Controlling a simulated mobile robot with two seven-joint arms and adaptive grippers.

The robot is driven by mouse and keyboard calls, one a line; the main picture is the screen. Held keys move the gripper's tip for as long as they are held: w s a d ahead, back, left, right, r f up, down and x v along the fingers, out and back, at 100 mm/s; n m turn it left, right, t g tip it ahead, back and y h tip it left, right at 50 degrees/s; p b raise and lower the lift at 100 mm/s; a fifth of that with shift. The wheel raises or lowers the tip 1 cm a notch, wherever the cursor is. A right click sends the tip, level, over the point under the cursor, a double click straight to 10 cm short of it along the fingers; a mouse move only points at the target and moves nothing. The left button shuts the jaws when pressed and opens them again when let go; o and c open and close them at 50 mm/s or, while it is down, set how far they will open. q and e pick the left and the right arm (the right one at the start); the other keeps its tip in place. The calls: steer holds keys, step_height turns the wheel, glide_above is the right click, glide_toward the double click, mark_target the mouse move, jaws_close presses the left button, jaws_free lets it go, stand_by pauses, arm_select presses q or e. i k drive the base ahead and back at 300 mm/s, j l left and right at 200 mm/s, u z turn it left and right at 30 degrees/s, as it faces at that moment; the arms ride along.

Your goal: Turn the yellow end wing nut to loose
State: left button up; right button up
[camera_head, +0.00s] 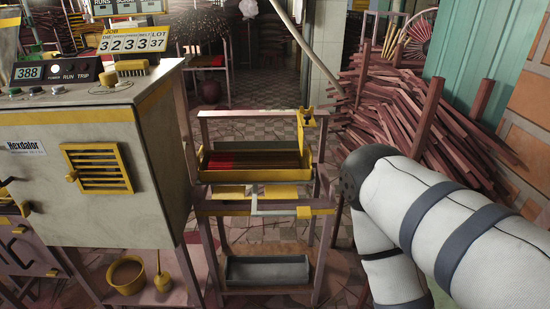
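A small yellow part with two raised lobes, which looks like the yellow end wing nut (307,116), sits at the top right corner of a wooden stand (250,113) in the middle of the view. A yellow upright runs down below it. From this distance I cannot tell whether it is tight or loose. My white and grey right arm comes in from the right, and its bend is to the right of the stand. Neither of my grippers is in view.
A yellow-edged tray (257,176) with dark red sticks is in the stand, above a grey bin (267,270). A grey machine cabinet (85,165) stands at the left. Red-brown sticks (400,110) are piled at the back right. Tiled floor shows between them.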

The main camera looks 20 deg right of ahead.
mark_target(301, 111)
steer(key=i+z, duration=0.2)
steer(key=z, duration=0.25)
steer(key=i+j+z, duration=0.2)
steer(key=z, duration=0.2)
steer(key=i+j+z, duration=0.2)
steer(key=z, duration=0.25)
steer(key=i+j+z, duration=0.15)
steer(key=z, duration=0.3)
steer(key=j+z, duration=0.4)
steer(key=i, duration=0.05)
